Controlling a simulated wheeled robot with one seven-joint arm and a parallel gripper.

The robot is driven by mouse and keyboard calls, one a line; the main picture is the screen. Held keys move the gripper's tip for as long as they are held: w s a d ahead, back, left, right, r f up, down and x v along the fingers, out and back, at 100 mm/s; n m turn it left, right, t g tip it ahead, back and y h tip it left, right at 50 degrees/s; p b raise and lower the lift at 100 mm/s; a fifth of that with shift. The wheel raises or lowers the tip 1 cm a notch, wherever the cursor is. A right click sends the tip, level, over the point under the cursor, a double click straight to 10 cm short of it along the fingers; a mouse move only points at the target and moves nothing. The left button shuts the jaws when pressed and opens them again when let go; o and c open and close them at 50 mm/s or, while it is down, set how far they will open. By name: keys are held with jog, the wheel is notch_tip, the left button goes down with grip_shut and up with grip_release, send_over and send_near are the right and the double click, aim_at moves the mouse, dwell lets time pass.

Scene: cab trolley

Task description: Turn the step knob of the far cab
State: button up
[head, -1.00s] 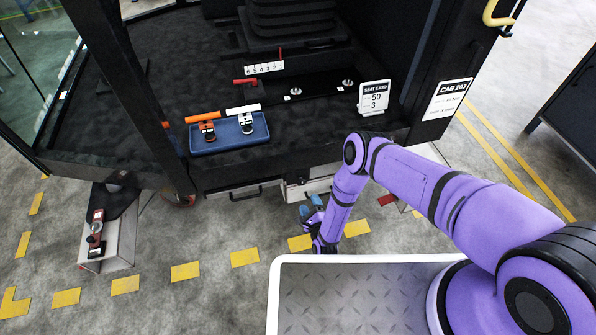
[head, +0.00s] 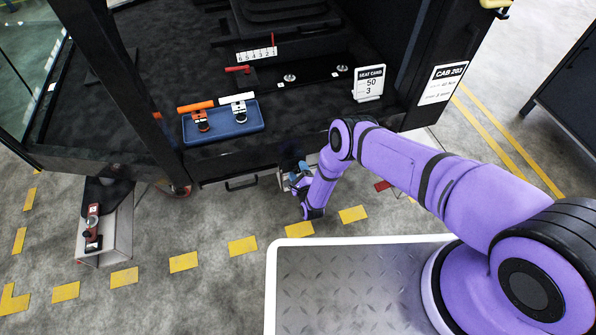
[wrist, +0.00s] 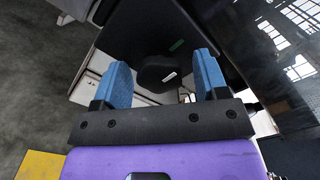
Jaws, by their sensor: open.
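A dark round knob (wrist: 157,73) with a small white mark shows between my fingers in the wrist view. It looks like the step knob, on a dark glossy panel at the cab's low front. My gripper (wrist: 160,82) is open, its blue pads on either side of the knob's outline. I cannot tell how far it is from the knob, and no contact is visible. In the head view my gripper (head: 297,178) is low in front of the cab, by a pale step box (head: 284,180). The knob is hidden there. A sign (head: 443,83) on the cab reads CAB 203.
A blue tray (head: 228,130) with two small tools sits on the cab floor, near a seat card (head: 369,84). A grey box (head: 115,240) with a red device stands at the left. A metal-floored trolley (head: 345,285) is in front. Yellow dashes mark open floor.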

jog(key=shift+w, duration=0.1)
jog(key=c, duration=0.9)
